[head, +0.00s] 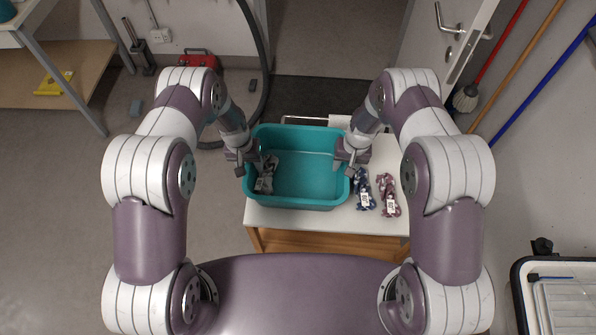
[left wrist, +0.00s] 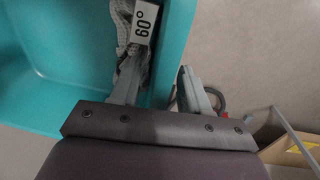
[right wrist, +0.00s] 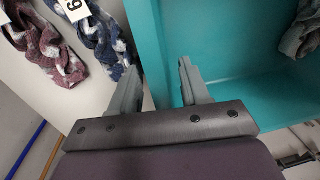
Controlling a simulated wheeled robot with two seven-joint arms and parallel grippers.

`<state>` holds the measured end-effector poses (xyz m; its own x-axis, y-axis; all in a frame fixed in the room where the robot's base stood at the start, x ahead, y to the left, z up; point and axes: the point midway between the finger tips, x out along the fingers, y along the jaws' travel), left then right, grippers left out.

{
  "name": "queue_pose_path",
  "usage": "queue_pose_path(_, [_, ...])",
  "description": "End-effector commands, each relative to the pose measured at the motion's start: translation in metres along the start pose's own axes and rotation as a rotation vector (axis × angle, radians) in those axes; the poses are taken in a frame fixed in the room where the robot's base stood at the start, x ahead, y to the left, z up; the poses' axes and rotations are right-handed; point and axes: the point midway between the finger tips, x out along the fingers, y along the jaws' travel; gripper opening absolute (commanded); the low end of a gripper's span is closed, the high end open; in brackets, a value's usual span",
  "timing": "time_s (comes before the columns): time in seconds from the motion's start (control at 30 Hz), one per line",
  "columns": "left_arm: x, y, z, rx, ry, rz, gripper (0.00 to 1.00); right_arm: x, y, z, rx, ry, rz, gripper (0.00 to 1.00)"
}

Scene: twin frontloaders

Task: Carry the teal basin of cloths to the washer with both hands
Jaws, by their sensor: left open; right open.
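The teal basin (head: 305,180) stands on a small white-topped table in the head view. A grey cloth (head: 266,176) with a white tag lies inside it at the left; the tag reads 60° in the left wrist view (left wrist: 145,22). My left gripper (head: 247,165) is open at the basin's left wall, with one finger inside and one outside the rim. My right gripper (head: 352,162) is open at the right wall, its fingers on either side of that wall. A blue cloth (head: 363,188) and a maroon cloth (head: 388,194) lie on the table right of the basin. No washer is recognisable.
The white table top (head: 330,218) has little bare room around the basin. A door (head: 440,45) stands behind to the right, with brooms (head: 466,98) beside it. A wheeled rack (head: 560,300) is at the lower right.

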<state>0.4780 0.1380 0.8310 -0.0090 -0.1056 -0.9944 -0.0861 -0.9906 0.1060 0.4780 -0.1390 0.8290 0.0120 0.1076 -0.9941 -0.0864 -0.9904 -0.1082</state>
Motion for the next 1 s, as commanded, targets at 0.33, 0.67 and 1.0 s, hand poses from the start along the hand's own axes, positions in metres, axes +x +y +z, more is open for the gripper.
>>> queue_pose_path(0.33, [0.0, 0.0, 0.0, 0.0, 0.0, 0.0, 0.0, 0.0, 0.0, 0.0, 0.0, 0.0, 0.0, 0.0])
queue_pose_path(0.67, [-0.006, 0.0, 0.0, -0.001, 0.001, 0.0, 0.0, -0.006, 0.0, 0.0, 0.0, 0.001, 0.0, 0.0])
queue_pose_path(1.0, [-0.053, 0.005, 0.0, -0.001, 0.001, 0.0, 0.0, -0.053, -0.005, 0.0, 0.0, 0.0, 0.0, 0.0])
